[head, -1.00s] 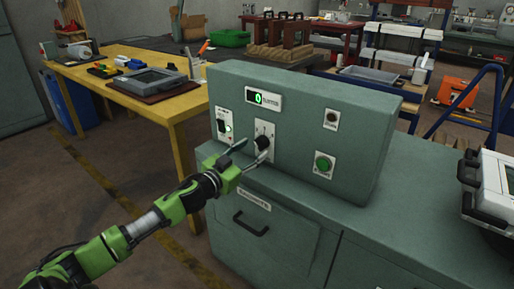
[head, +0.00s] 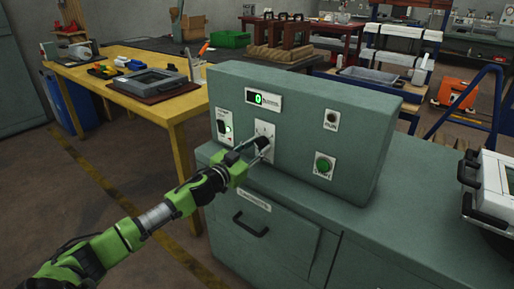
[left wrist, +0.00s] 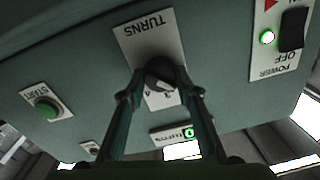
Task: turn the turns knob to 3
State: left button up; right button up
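The dark round turns knob (left wrist: 160,72) sits on a white plate marked TURNS, with the numerals 3 and 4 showing near it in the left wrist view. My left gripper (head: 262,145) is at the panel in the head view. In the left wrist view its two fingers (left wrist: 160,80) stand on either side of the knob and appear shut on it. The knob's pointer setting is hard to read, partly hidden by the fingers. The green display (head: 258,99) above reads 0. My right gripper is in neither view.
A lit green power light and switch (head: 224,126) are left of the knob. The green start button (head: 323,165) and a dark run lamp (head: 331,118) are to the right. A drawer with a black handle (head: 250,224) is below. A white device (head: 495,185) rests on the cabinet at right.

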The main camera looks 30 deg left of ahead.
pick_arm(q)
jog(key=shift+m, duration=0.4)
jog(key=shift+m+p, duration=0.35)
jog(key=shift+m, duration=1.15)
jog(key=shift+m+p, duration=0.3)
jog(key=shift+m, duration=0.9)
jog(key=shift+f+m, duration=0.15)
jog(key=shift+m, duration=1.15)
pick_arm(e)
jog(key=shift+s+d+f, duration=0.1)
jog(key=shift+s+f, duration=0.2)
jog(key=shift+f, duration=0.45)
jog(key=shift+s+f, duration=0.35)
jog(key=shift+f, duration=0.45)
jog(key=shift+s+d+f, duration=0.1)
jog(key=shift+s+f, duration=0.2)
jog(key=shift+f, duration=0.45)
